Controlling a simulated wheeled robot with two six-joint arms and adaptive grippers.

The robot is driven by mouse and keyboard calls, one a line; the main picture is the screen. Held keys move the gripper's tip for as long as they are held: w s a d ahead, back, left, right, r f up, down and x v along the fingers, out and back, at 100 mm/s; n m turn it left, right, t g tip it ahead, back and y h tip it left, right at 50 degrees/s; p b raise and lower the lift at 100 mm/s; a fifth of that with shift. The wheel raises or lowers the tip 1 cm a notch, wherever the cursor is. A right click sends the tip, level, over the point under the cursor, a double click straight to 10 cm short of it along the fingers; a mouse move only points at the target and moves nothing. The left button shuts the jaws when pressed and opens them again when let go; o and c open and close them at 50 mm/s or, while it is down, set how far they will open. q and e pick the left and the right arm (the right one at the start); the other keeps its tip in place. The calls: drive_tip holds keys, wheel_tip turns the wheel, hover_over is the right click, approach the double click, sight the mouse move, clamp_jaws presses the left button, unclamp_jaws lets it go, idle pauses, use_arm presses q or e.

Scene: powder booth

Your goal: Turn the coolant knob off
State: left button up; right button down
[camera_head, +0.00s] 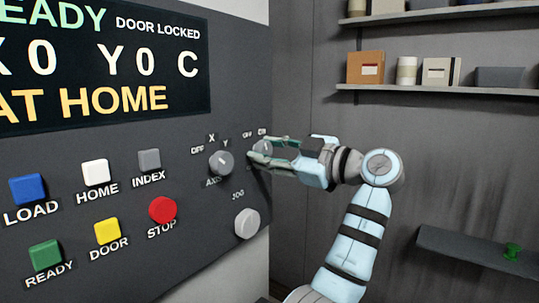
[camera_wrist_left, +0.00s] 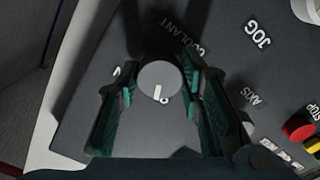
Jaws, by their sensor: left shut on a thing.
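The coolant knob (camera_head: 263,147) is a round grey dial near the right edge of the dark control panel, with small OFF and ON labels above it. My left gripper (camera_head: 258,149) reaches it from the right and is shut on it. In the left wrist view the knob (camera_wrist_left: 157,72) lies between the two fingers of my left gripper (camera_wrist_left: 160,88), one on each side. A white pointer mark shows on its lower part. The COOLANT label is partly shadowed. My right gripper is not in view.
The axis knob (camera_head: 221,162) sits close to the left of the coolant knob, and the jog knob (camera_head: 247,223) is below. The red STOP button (camera_head: 162,209) and other coloured buttons are further left. Shelves (camera_head: 430,92) hang on the right wall.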

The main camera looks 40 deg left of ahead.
use_arm(q)
drive_tip(key=shift+n, duration=0.8)
drive_tip(key=o, duration=1.2)
drive_tip(key=shift+c, duration=0.2)
drive_tip(key=d, duration=1.2)
drive_tip(key=shift+w, duration=0.15)
drive_tip(key=shift+a, duration=0.1)
